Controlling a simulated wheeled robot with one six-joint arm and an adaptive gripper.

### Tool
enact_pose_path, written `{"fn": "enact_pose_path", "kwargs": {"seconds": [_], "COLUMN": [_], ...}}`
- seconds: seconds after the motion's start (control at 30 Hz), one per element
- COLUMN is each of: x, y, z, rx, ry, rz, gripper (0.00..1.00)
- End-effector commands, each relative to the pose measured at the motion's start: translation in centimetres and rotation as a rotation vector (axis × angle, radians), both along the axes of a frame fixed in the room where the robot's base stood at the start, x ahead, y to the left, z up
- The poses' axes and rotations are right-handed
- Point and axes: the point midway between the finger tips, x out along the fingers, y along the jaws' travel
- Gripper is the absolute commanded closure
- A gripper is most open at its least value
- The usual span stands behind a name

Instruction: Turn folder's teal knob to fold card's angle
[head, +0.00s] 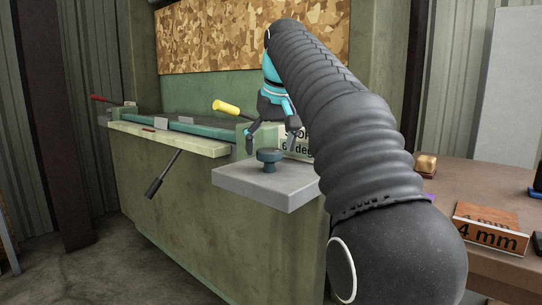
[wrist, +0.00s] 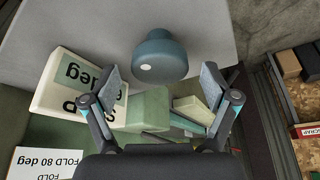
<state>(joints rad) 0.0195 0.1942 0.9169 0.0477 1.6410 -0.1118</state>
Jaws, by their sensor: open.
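The teal knob (head: 270,157) stands upright on a grey slab at the near end of the green folder (head: 170,190). In the wrist view the knob (wrist: 160,58) shows a white dot on its side. My gripper (head: 271,143) is open above the knob; its fingertips (wrist: 160,76) lie to either side in the wrist view, seemingly not touching it. The white fold card (wrist: 45,162) reads "FOLD 80 deg" at the lower left. A pale block (wrist: 78,88) carries an upside-down label ending in "deg"; my finger partly covers it.
A yellow-handled lever (head: 227,108) and a black-handled lever (head: 162,175) are on the folder. At the right, a brown bench (head: 470,190) holds a "4 mm" block (head: 491,228) and small items. My arm hides the space between. Floor at the left is clear.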

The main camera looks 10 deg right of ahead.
Motion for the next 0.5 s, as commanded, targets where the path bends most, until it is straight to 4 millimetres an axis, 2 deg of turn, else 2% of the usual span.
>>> {"fn": "enact_pose_path", "kwargs": {"seconds": [0.13, 0.47, 0.5], "x": [0.37, 0.47, 0.47], "y": [0.05, 0.05, 0.05], "z": [-0.98, -1.11, -1.11], "rx": [0.0, 0.0, 0.0], "ry": [0.0, 0.0, 0.0], "rz": [0.0, 0.0, 0.0], "gripper": [0.14, 0.14, 0.24]}}
